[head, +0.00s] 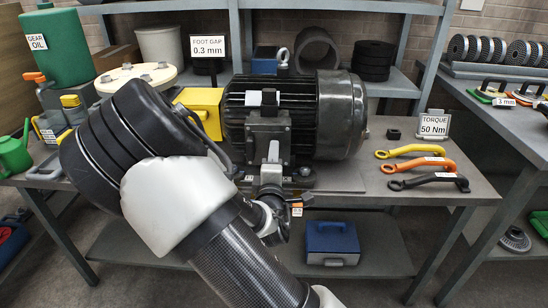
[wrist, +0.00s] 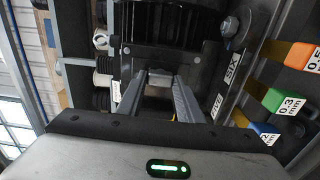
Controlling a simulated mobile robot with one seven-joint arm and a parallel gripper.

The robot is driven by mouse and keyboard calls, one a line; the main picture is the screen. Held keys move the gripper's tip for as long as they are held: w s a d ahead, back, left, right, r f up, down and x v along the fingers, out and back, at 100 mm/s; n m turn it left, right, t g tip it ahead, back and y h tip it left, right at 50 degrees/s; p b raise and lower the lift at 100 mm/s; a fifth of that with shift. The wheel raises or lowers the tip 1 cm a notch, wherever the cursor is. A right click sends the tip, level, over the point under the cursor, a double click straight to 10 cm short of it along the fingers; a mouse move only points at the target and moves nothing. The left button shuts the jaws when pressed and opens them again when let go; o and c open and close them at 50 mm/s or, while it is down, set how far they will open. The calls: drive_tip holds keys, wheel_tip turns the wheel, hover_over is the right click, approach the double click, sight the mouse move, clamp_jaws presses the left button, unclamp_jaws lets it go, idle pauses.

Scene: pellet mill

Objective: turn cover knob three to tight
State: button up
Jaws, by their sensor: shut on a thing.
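The black finned motor (head: 338,112) stands on the bench in the head view, with a grey box (head: 268,130) on its near side. My gripper (head: 272,168) is at the lower front of that box. In the wrist view my gripper (wrist: 168,78) points at the motor's dark fins (wrist: 165,22), its two grey fingers close around a small part between their tips. That part is mostly hidden, and I cannot read which knob it is or how far it is turned.
Labels such as "SIX" (wrist: 232,66) and a bolt (wrist: 229,27) lie right of my fingers. Orange (wrist: 302,56), green (wrist: 284,102) and blue (wrist: 264,131) tagged blocks are farther right. Yellow (head: 410,150), orange (head: 417,167) and black (head: 428,183) wrenches lie by the "TORQUE 50 Nm" sign (head: 434,124).

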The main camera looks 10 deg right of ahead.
drive_tip(key=o, duration=1.1)
drive_tip(key=shift+c, duration=0.2)
drive_tip(key=shift+s, duration=0.15)
drive_tip(key=p+v, duration=1.3)
drive_tip(key=v, duration=0.4)
